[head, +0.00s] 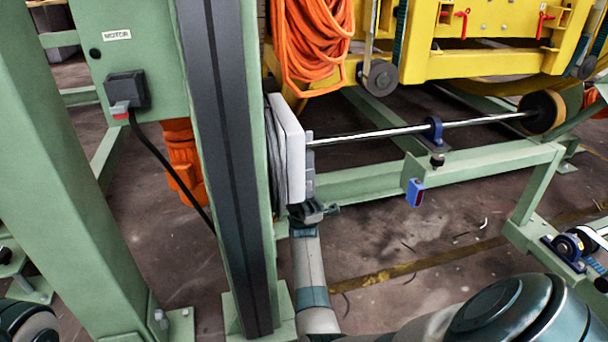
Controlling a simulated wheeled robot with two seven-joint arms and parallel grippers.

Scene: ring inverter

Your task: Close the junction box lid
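A pale grey box-like panel (289,138), which looks like the junction box lid, stands upright at the right side of the green post. It is seen nearly edge-on. A darker grey layer shows behind it on the left, and the post hides the rest, so I cannot tell how far open the lid is. My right gripper (309,208) is at the panel's lower right edge, with its arm coming up from below. Its fingers are small and partly hidden, so contact and opening are unclear. My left gripper is not in view.
The green post (225,150) with a dark strip stands just left of the panel. A shiny shaft (380,133) runs right from behind the panel. A green frame beam (470,163) lies beyond. Orange cable coils (312,45) hang above. Open floor (400,235) lies to the right.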

